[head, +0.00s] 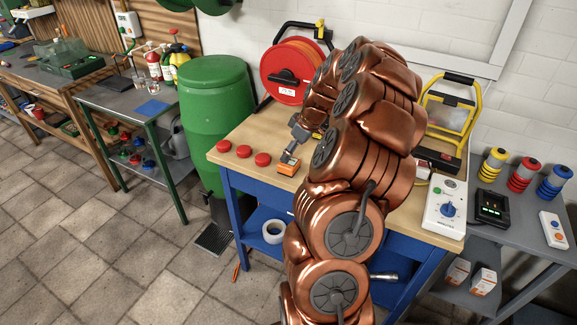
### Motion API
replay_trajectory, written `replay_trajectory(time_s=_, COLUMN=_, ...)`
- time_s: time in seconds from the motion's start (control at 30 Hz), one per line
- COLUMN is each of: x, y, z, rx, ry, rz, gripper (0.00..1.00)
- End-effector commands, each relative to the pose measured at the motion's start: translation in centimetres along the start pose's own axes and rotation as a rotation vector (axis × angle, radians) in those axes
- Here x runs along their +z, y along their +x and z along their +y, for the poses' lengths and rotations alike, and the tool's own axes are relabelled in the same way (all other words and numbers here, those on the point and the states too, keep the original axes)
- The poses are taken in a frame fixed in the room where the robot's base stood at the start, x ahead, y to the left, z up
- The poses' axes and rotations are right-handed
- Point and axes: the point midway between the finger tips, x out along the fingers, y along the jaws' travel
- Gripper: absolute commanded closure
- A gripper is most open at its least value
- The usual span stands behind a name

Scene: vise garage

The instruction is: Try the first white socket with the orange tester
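The orange tester (288,165) is a small orange block with a grey part on top, at the left part of the wooden bench top (240,135). My gripper (291,151) is right above it and seems to meet its top. The fingers are too small to tell whether they are closed on it, or whether the tester is lifted. No white socket shows clearly. A white box with a blue knob (445,209) stands at the bench's right end, and another white box (127,23) hangs on the wall at upper left. My arm hides the middle of the bench.
Three red buttons (243,151) line the bench's left front. A red cable reel (290,75) and a yellow-framed lamp (450,108) stand at the back. A green barrel (215,110) is left of the bench. A grey side table (515,235) at right holds a black charger (491,206).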

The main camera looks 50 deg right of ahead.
Motion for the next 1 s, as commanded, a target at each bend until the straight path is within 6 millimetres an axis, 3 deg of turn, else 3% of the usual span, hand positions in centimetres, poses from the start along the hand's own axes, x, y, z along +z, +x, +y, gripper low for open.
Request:
replay_trajectory(time_s=0.17, x=0.1, y=1.4, z=0.0, rx=-0.002, ry=0.001, rz=-0.002, gripper=0.02)
replay_trajectory(time_s=0.67, x=0.2, y=2.2, z=0.0, rx=-0.004, ry=0.001, rz=-0.003, gripper=0.02)
replay_trajectory(time_s=1.0, x=0.5, y=5.7, z=0.3, rx=-0.004, ry=0.000, rz=-0.003, gripper=0.02)
